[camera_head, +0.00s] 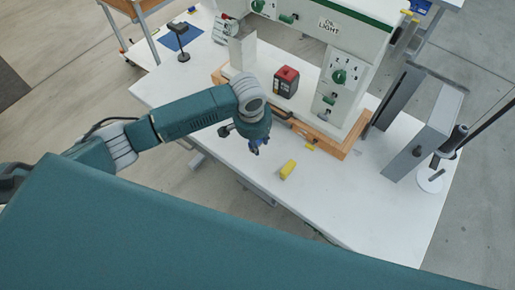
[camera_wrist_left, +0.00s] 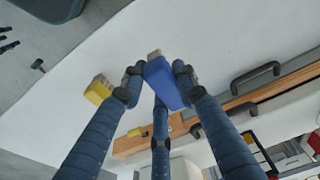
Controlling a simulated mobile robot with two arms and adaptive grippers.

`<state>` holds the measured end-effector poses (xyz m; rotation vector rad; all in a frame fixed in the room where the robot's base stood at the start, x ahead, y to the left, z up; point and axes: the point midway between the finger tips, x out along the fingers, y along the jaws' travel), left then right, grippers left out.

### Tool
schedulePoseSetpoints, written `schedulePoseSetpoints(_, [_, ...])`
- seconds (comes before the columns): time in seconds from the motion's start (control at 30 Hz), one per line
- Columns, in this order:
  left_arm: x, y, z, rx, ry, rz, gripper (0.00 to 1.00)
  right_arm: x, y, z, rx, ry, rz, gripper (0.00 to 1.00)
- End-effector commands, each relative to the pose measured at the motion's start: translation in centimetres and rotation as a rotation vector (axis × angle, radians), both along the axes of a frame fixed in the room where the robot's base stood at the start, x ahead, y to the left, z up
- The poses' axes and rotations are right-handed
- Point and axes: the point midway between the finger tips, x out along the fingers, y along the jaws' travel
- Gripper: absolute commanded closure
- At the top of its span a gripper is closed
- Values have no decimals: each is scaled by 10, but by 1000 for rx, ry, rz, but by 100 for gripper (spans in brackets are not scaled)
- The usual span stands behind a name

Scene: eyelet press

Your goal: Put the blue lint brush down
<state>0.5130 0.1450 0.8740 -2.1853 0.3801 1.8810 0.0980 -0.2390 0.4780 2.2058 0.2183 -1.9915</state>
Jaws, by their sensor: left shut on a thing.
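The blue lint brush (camera_wrist_left: 168,85) is held between the fingers of my left gripper (camera_wrist_left: 160,78) in the left wrist view. Its pale bristle end (camera_wrist_left: 154,54) points to the top of that picture. In the head view my left gripper (camera_head: 258,146) points down over the front part of the white table (camera_head: 230,165). The brush is mostly hidden there, and I cannot tell whether it touches the table. My right gripper is in neither view.
A yellow brush (camera_head: 288,170) lies right of my left gripper. Behind stands a white machine (camera_head: 300,50) on a wooden-edged base (camera_head: 330,141), with a red-and-black box (camera_head: 286,82). A grey press (camera_head: 423,140) stands at right. The table's front right is clear.

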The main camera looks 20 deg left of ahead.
Motion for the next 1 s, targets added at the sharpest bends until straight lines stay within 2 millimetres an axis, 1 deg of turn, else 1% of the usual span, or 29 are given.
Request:
schedulePoseSetpoints(0.03, [0,0,-6,1,2,1,92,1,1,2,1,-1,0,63])
schedulePoseSetpoints(0.17, [0,0,-15,0,1,1,92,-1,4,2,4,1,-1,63])
schedulePoseSetpoints(0.33, [-1,0,-41,1,4,1,92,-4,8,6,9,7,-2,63])
schedulePoseSetpoints(0.43, [0,0,-52,0,1,1,92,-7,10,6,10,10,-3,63])
schedulePoseSetpoints(0.5, [0,0,-55,0,-1,0,92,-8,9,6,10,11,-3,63])
schedulePoseSetpoints(0.83, [0,0,-58,0,0,1,92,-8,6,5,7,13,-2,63])
schedulePoseSetpoints(0.87, [0,0,-58,0,0,1,69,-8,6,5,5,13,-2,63])
schedulePoseSetpoints(0.9, [0,0,-58,0,-1,1,61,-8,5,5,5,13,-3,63])
schedulePoseSetpoints(0.93, [0,0,-58,0,-1,1,55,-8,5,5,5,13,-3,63])
schedulePoseSetpoints(0.97, [0,0,-58,0,-1,1,52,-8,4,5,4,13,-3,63])
schedulePoseSetpoints(1.0, [0,0,-58,0,-1,1,52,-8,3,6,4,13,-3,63])
